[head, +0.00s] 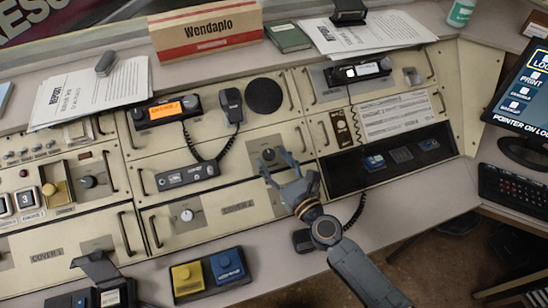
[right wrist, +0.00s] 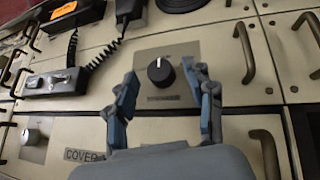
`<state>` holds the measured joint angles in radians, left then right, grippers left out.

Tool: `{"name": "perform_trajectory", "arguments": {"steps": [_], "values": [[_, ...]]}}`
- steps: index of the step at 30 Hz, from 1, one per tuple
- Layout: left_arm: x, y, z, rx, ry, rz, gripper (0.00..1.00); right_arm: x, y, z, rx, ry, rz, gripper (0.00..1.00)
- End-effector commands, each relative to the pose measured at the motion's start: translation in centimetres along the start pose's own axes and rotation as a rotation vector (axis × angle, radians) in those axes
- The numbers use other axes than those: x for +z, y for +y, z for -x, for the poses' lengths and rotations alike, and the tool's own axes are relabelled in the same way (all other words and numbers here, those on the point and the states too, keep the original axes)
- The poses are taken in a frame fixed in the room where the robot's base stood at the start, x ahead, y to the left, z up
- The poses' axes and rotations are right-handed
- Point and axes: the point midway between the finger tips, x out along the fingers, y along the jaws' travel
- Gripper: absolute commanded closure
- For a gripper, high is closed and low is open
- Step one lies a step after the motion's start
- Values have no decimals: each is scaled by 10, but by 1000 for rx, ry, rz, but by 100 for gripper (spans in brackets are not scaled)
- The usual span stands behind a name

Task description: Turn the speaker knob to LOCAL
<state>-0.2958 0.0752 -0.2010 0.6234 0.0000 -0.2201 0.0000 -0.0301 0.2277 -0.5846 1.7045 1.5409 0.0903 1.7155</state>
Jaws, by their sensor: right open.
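A black knob (head: 268,155) sits on a grey plate on the console front, beyond my right gripper (head: 277,162). In the right wrist view the knob (right wrist: 160,71) has a white pointer mark aimed up, and the label below it is too small to read. My right gripper (right wrist: 158,76) is open, with its two blue-grey fingers spread left and right of the knob in that view. Contact with the knob cannot be made out. I cannot read which knob is named speaker. My left gripper is not in view.
Another knob (head: 187,215) is on the cover panel at lower left. A handset (head: 231,104) with a coiled cord hangs left of my gripper. Metal handles (head: 304,138) stick out beside the knob panel. A blue button box (head: 227,265) stands on the front ledge.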

Motion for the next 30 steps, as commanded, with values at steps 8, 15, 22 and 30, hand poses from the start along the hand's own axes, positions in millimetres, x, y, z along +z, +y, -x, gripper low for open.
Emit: {"name": "perform_trajectory", "arguments": {"steps": [8,15,22,30], "values": [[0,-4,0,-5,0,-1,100,0,0,-4,0,0,0,47],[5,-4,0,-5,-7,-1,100,0,0,-4,0,0,0,81],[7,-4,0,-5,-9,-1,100,0,0,-4,1,0,1,100],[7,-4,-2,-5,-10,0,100,-1,-2,-4,47,3,29,100]]}}
